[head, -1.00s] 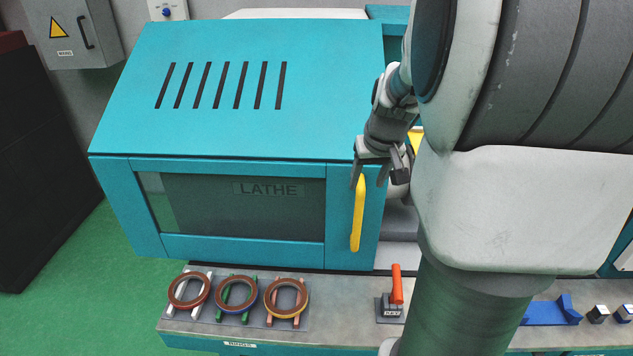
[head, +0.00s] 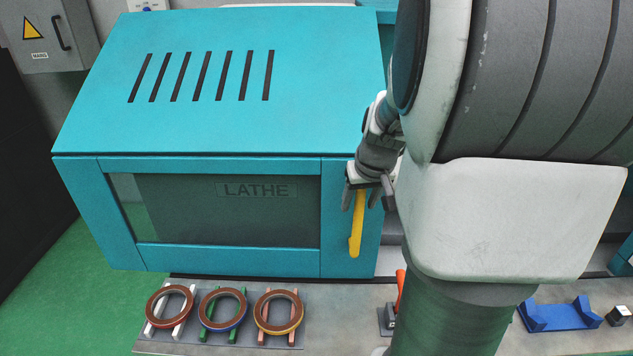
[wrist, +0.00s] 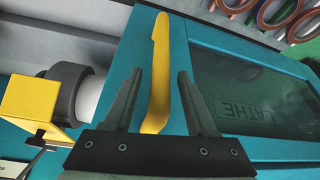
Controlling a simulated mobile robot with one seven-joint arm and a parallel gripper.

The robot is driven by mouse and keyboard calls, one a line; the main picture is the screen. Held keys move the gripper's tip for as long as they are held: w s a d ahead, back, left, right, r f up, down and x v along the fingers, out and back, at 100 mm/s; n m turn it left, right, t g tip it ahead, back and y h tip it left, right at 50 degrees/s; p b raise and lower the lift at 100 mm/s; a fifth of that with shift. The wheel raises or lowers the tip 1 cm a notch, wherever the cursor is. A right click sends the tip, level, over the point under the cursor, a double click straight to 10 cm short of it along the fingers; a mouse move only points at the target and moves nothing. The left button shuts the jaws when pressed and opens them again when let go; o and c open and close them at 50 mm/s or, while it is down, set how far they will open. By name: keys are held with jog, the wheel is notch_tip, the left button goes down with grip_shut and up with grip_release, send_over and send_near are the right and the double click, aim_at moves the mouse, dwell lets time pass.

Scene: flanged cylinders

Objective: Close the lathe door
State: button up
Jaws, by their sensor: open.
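The lathe door (head: 228,253) is a teal panel with a dark window marked LATHE. A long yellow handle (head: 357,230) stands upright near its right edge. The handle also shows in the wrist view (wrist: 161,50), running between the two fingers. My gripper (head: 360,198) is open at the upper part of the handle, with one finger on each side of it. In the wrist view my gripper (wrist: 160,75) shows gaps beside the handle; contact cannot be made out. Beyond the door's handle-side edge, a grey cylinder (wrist: 70,90) and a yellow block (wrist: 30,105) show.
A bench in front holds several items: three brown rings on a grey plate (head: 189,343), an orange-handled clamp (head: 400,290) and a blue cradle (head: 560,316). A grey electrical box (head: 50,35) hangs at back left. Green floor (head: 60,265) is free at left. My arm hides much of the right side.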

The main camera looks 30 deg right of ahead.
jog(key=shift+c, duration=0.4)
grip_shut()
dwell(0.9)
